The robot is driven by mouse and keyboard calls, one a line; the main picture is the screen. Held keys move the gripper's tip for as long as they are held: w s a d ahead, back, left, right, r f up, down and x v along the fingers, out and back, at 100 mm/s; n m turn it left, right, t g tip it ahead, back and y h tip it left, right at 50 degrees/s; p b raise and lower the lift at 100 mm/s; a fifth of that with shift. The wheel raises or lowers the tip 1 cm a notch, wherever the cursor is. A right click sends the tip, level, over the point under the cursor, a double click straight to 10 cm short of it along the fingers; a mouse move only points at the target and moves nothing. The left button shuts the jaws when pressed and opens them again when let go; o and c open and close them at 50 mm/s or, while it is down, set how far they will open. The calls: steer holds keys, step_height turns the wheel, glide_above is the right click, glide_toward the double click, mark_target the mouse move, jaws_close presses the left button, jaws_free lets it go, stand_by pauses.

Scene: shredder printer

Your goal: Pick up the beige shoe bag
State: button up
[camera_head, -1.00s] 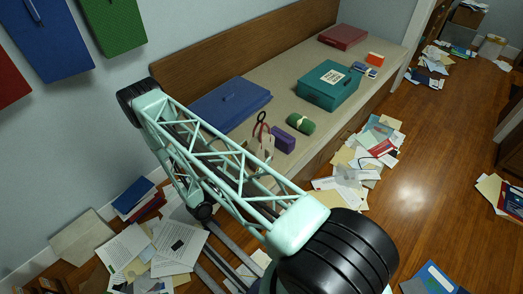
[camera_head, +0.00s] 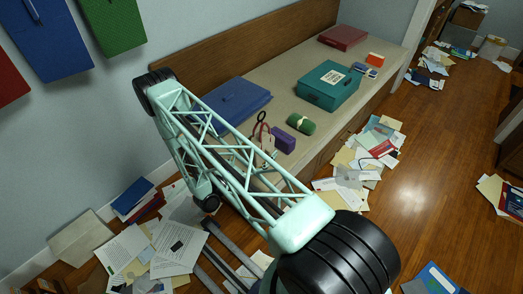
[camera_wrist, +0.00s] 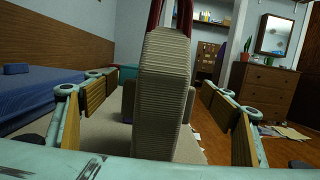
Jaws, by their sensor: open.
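The beige shoe bag (camera_wrist: 163,95) stands upright in the wrist view, with a ribbed beige side and dark red straps rising from its top. My gripper (camera_wrist: 158,88) is open, with one finger on each side of the bag and visible gaps on both sides. In the head view, the beige shoe bag (camera_head: 267,143) is on the long beige surface, its red loop showing above it, and my lattice arm hides much of it.
A purple block (camera_head: 284,140) and a green roll (camera_head: 301,124) lie close to the bag's right. A blue case (camera_head: 232,103) lies behind it. A teal box (camera_head: 328,86) and a red box (camera_head: 342,37) stand farther back. Papers (camera_head: 372,150) litter the floor.

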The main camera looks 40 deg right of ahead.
mark_target(261, 141)
steer(key=shift+c, duration=0.4)
steer(key=c, duration=1.1)
steer(key=shift+r, duration=0.1)
steer(key=shift+r+p, duration=0.5)
steer(key=shift+r, duration=1)
steer(key=shift+a+r, duration=0.15)
steer(key=shift+r, duration=0.15)
steer(key=s+a, duration=0.3)
steer(key=a, duration=0.1)
steer(key=s+a+r+p, duration=0.1)
steer(key=s+a, duration=0.2)
steer(key=a, duration=0.1)
steer(key=s+a+p, duration=0.1)
steer(key=s+a, duration=0.2)
steer(key=a, duration=0.1)
steer(key=shift+s+a+r, duration=0.1)
steer(key=shift+a+r, duration=0.05)
steer(key=shift+a, duration=0.2)
